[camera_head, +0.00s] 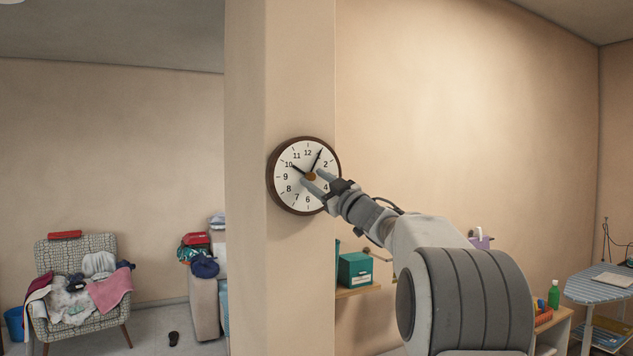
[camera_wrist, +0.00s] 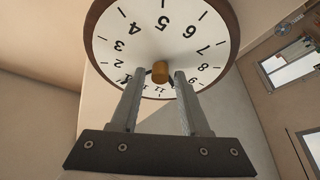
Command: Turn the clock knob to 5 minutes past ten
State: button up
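The round wall clock (camera_head: 298,185) has a dark brown rim and a white face, and hangs on a beige pillar. Its short hand points near 10 and its long hand near 1. The clock also shows upside down in the wrist view (camera_wrist: 150,40). The brown-orange knob (camera_head: 310,176) sits at the middle of the face, and it shows in the wrist view (camera_wrist: 160,71). My gripper (camera_head: 312,178) is at the clock face. In the wrist view its fingers (camera_wrist: 160,74) are apart, one on each side of the knob, with small gaps visible.
The pillar (camera_head: 262,260) stands close behind the clock. A patterned armchair (camera_head: 105,258) piled with clothes is at the left. A green box (camera_head: 355,270) sits on a low shelf behind the pillar. An ironing board (camera_head: 600,284) is at the far right.

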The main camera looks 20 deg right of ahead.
jog(key=shift+o, duration=0.4)
jog(key=shift+s+f, duration=0.1)
jog(key=shift+s, duration=0.15)
jog(key=b+v, duration=0.5)
jog(key=v, duration=1.2)
jog(key=shift+d, duration=0.1)
